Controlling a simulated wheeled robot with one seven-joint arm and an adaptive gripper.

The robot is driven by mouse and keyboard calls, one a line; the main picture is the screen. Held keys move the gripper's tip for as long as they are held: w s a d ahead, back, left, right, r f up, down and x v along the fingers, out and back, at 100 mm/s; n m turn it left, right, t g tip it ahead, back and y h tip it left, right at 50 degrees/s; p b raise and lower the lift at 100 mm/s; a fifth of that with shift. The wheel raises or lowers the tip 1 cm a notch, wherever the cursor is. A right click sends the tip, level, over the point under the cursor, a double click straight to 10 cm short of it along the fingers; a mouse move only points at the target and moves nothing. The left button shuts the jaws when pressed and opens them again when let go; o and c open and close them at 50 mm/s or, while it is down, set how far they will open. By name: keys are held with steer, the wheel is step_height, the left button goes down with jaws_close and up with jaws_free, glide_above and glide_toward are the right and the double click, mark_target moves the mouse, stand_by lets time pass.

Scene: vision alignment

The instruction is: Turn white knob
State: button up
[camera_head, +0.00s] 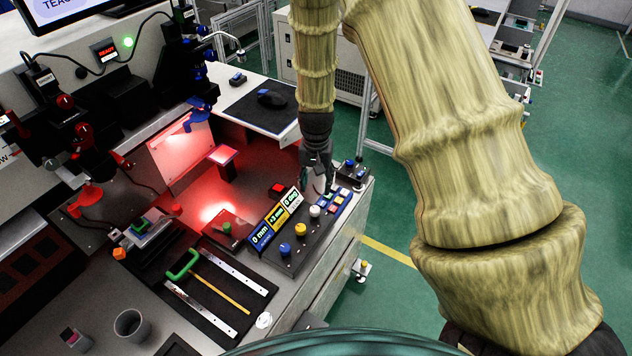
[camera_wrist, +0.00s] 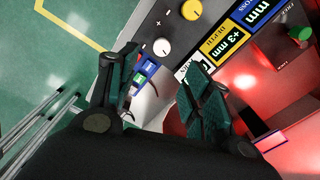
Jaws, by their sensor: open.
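The white knob (camera_head: 315,211) stands on the dark control panel (camera_head: 312,237), at the end of a row with a yellow knob (camera_head: 300,229) and a blue knob (camera_head: 285,249). In the wrist view the white knob (camera_wrist: 161,47) shows just beyond my fingertips, between a plus and a minus mark, with the yellow knob (camera_wrist: 191,10) above it. My gripper (camera_head: 325,188) points down over the panel's far end, near the coloured buttons.
Blue, yellow and white display plates (camera_head: 276,217) stand along the panel's left side. Several coloured buttons (camera_head: 339,199) lie beyond the white knob. A red-lit inspection stage (camera_head: 222,165) is at left. A tray with a green handle (camera_head: 183,264) lies in front. Green floor is at right.

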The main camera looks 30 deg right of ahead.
mark_target(315, 208)
steer(key=shift+m, duration=0.4)
steer(key=shift+w+a+f+p, duration=0.1)
steer(key=shift+f+p, duration=0.4)
steer(key=shift+f, duration=5.5)
steer(key=c, duration=1)
